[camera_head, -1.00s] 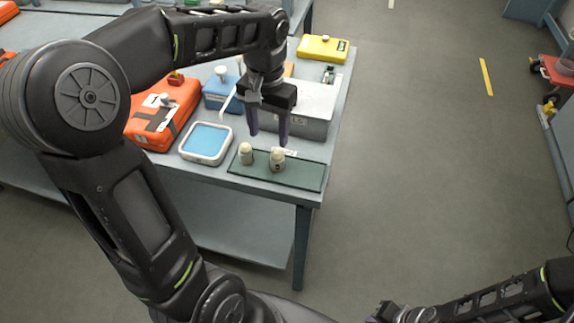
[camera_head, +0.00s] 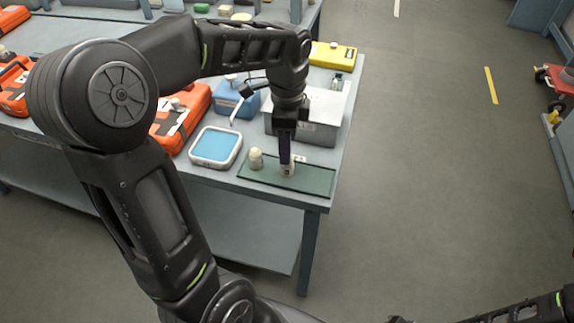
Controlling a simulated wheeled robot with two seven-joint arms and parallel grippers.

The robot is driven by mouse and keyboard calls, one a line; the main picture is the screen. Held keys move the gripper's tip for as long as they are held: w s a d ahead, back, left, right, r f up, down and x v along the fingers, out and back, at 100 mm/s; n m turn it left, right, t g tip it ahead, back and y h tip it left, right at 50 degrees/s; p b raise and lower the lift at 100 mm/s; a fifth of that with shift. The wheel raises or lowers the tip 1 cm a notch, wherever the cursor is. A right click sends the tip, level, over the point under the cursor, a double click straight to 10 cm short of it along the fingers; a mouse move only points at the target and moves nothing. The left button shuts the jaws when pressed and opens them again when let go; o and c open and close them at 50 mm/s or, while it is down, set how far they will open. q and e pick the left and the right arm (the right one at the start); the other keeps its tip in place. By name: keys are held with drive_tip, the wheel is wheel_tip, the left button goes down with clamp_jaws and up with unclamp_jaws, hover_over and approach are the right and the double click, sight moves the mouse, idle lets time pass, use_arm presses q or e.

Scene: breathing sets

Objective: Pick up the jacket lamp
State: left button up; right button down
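Two small cream-topped objects stand upright on a dark green mat (camera_head: 318,184) at the table's front right corner: a left one (camera_head: 256,159) and a right one (camera_head: 289,171). Which of them is the jacket lamp cannot be told from their look. My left gripper (camera_head: 286,160) points down at the right one, its fingers seen edge-on and overlapping. They cover part of that object's upper side; whether they touch or grip it cannot be told.
A white-rimmed blue tray (camera_head: 237,160) lies left of the mat. A grey metal box (camera_head: 325,128) stands close behind the gripper, with a blue box (camera_head: 237,98), orange cases (camera_head: 189,118) and a yellow case (camera_head: 333,54) beyond. Open floor (camera_head: 430,170) lies to the right.

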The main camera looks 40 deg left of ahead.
sight(286, 171)
use_arm(q)
drive_tip(key=shift+f, duration=0.65)
drive_tip(key=shift+f+p, duration=0.5)
drive_tip(key=shift+f, duration=2.1)
drive_tip(key=shift+c, duration=0.2)
clamp_jaws()
